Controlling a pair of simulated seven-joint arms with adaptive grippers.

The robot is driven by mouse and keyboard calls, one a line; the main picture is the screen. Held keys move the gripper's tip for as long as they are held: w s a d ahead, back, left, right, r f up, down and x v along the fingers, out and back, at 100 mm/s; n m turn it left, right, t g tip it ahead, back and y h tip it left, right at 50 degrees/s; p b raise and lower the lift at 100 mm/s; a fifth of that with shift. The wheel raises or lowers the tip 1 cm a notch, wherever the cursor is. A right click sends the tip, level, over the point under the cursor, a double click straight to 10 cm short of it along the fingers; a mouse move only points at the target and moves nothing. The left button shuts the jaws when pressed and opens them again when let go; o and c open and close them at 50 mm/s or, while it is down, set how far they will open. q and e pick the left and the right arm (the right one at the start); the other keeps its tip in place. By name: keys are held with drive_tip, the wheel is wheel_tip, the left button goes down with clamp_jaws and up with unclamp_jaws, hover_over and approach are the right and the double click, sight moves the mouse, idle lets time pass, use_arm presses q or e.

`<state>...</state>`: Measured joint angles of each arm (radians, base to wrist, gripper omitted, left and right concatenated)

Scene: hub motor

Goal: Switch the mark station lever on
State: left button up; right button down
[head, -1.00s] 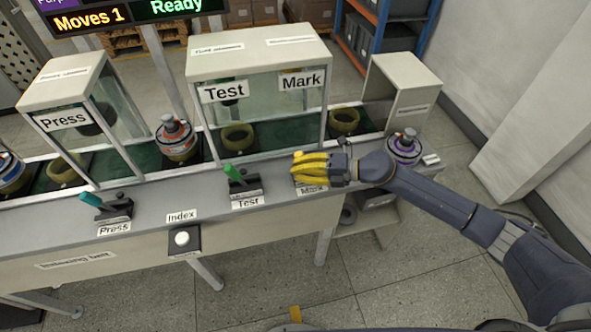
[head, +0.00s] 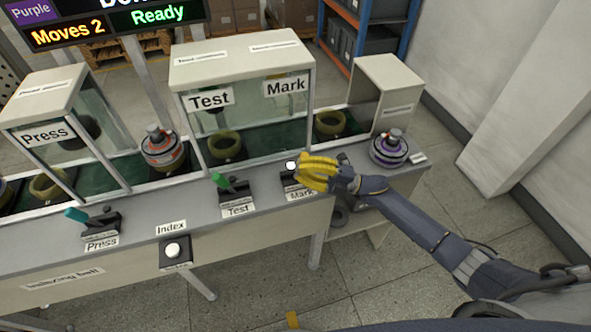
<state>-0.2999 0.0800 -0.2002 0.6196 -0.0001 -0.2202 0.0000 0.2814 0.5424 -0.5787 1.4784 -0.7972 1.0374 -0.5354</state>
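The mark station lever (head: 291,166) shows a pale round knob above its dark base, behind the "Mark" label (head: 301,194) on the front ledge. My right gripper (head: 316,172), with yellow fingers, is just right of the knob and covers part of the base. The fingers overlap from this angle, so I cannot tell whether they are open or touching the lever. The test lever (head: 232,184) has a green handle leaning left. The press lever (head: 79,216) has a teal handle leaning left.
A white index button (head: 173,250) is on the front of the bench. A purple-banded hub motor (head: 389,148) sits at the right end, and an orange one (head: 161,148) between the press and test housings. The display (head: 108,22) reads "Moves 2" and "Ready".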

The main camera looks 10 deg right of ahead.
drive_tip(key=shift+w+d, duration=0.1)
drive_tip(key=shift+d, duration=0.4)
idle(0.3)
drive_tip(key=s+a+r, duration=0.1)
drive_tip(key=s+a, duration=0.2)
drive_tip(key=a, duration=0.1)
drive_tip(key=w+v, duration=0.1)
drive_tip(key=v, duration=0.9)
drive_tip(key=shift+d+f, duration=0.2)
drive_tip(key=shift+d, duration=0.1)
drive_tip(key=shift+s+a, duration=0.1)
drive_tip(key=shift+s, duration=0.05)
